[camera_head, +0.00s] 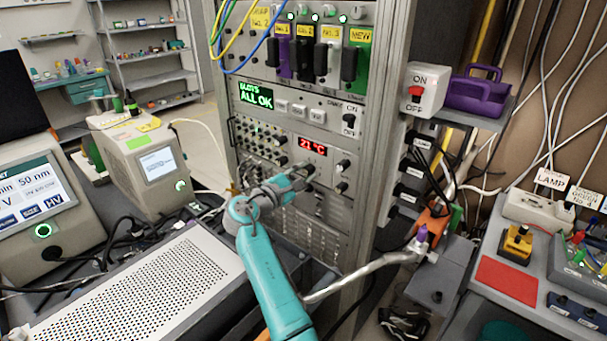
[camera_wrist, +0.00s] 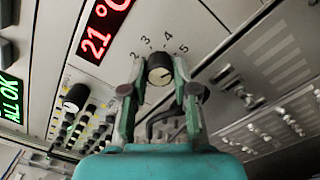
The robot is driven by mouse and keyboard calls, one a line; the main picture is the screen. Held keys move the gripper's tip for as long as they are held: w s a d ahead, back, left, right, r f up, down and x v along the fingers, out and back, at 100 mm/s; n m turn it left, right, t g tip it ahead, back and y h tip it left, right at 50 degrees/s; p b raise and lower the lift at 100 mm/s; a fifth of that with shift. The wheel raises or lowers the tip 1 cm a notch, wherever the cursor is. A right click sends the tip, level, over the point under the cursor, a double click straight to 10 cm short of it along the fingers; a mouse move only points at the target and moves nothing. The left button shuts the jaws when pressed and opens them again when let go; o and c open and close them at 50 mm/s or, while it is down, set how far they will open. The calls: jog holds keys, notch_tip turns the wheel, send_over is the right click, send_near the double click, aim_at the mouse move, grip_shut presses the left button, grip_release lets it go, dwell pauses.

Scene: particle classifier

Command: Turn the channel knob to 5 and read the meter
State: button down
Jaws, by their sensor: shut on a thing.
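The channel knob (camera_wrist: 158,70) is a round black knob on the pale panel in the wrist view. The numbers 2, 3, 4 and 5 arc around it. Its pale mark seems to point to the right, but it is too small to tell which number it meets. My gripper (camera_wrist: 157,78) has one finger on each side of the knob and is shut on it. In the head view my gripper (camera_head: 303,174) is against the rack panel and hides the knob. The red meter display (camera_head: 312,146) reads 21 °C; it also shows in the wrist view (camera_wrist: 103,27).
A green "ALL OK" display (camera_head: 257,95) is above left on the rack. More small knobs (camera_head: 262,140) sit left of the meter. A perforated grey box (camera_head: 140,295) stands at the front left.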

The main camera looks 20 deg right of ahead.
jog(key=c, duration=0.9)
grip_release()
jog(key=v, duration=1.2)
